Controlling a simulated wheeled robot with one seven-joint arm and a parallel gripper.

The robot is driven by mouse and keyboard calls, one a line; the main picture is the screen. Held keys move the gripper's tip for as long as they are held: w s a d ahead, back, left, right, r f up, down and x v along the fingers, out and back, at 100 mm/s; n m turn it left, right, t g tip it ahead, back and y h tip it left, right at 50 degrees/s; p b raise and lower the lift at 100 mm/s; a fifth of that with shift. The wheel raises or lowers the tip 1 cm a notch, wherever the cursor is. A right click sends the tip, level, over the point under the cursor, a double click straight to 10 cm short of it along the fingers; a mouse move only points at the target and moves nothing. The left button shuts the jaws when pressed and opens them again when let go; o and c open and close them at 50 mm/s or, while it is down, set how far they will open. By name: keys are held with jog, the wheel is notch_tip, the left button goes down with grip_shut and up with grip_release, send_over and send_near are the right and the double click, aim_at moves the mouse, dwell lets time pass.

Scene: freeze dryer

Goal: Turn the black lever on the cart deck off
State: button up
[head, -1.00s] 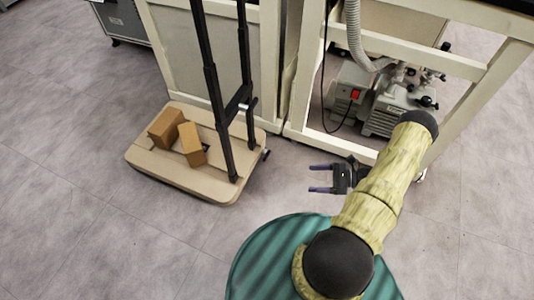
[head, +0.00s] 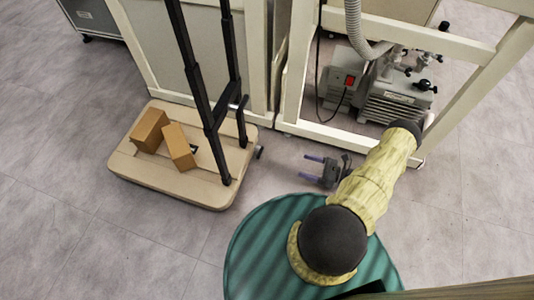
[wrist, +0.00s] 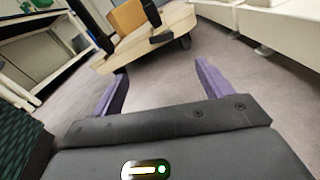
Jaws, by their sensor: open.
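The cart's beige deck (head: 165,182) stands at the left in the head view, with its black handle frame (head: 206,105) rising from it. A small dark piece (head: 194,149) shows on the deck beside a box; it may be the black lever, but it is too small to tell its position. My gripper (head: 311,168) is open and empty, right of the cart and apart from it, with purple fingers pointing left. In the wrist view, my open fingers (wrist: 160,75) frame bare floor, and the deck's edge (wrist: 150,50) is ahead, at the top.
Two brown boxes (head: 179,146) lie on the deck. A cream frame (head: 345,138) holding a grey pump (head: 395,100) with a red switch stands at the back right. A hose hangs there. Grey floor (head: 75,230) is free in front of the cart.

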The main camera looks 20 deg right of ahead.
jog(key=b+x, duration=0.6)
jog(key=x, duration=1.1)
jog(key=shift+b, duration=0.35)
jog(key=shift+w+d, duration=0.1)
jog(key=c, duration=1)
jog(key=shift+n+p, duration=0.8)
jog(key=shift+p, duration=0.3)
jog(key=shift+f+n+p, duration=0.3)
jog(key=shift+n+p, duration=0.05)
jog(key=shift+n, duration=0.35)
jog(key=o, duration=1)
